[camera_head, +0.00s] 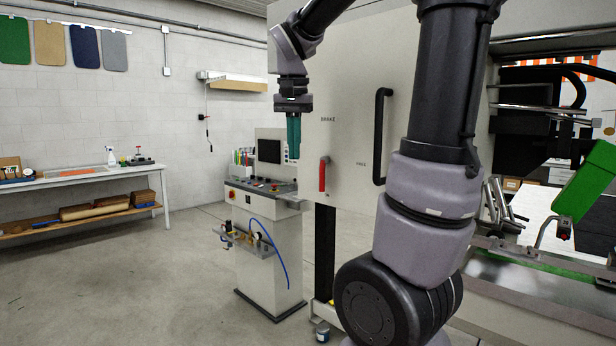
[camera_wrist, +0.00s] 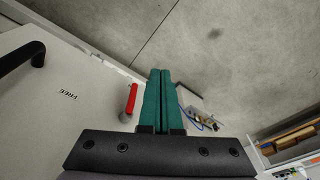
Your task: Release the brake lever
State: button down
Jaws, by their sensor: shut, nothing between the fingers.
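The brake lever is a red handle (camera_head: 323,174) on the pale cabinet panel (camera_head: 345,120), below the printed word BRAKE and left of the word FREE. In the head view it hangs about upright. My gripper (camera_head: 294,143) has teal fingers pointing down, shut and empty, above and left of the lever in the head view. The shut fingers (camera_wrist: 159,72) also show in the wrist view. They look apart from the lever, though the exact gap is unclear.
A black door handle (camera_head: 382,136) stands out from the panel right of the lever. A control console (camera_head: 265,240) with a blue hose stands to the left.

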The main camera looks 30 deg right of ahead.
aim_at(323, 176)
jog(key=w+m+g+h, duration=0.4)
jog(key=w+m+h, duration=0.1)
jog(key=w, duration=0.9)
jog(key=shift+d+f+m+h, duration=0.3)
jog(key=shift+f+h, duration=0.1)
jog(key=shift+h, duration=0.2)
jog(key=shift+f, duration=0.1)
jog(key=s+d+f, duration=0.1)
jog(key=d+f, duration=0.1)
jog(key=s+d+f, duration=0.2)
jog(key=f, duration=0.1)
jog(key=s+d+f, duration=0.1)
jog(key=d+f, duration=0.1)
jog(key=d, duration=0.1)
jog(key=shift+s+f, duration=0.3)
jog(key=shift+f, duration=0.05)
jog(key=shift+s+d+f, duration=0.1)
jog(key=shift+s+d, duration=0.2)
jog(key=shift+s, duration=0.15)
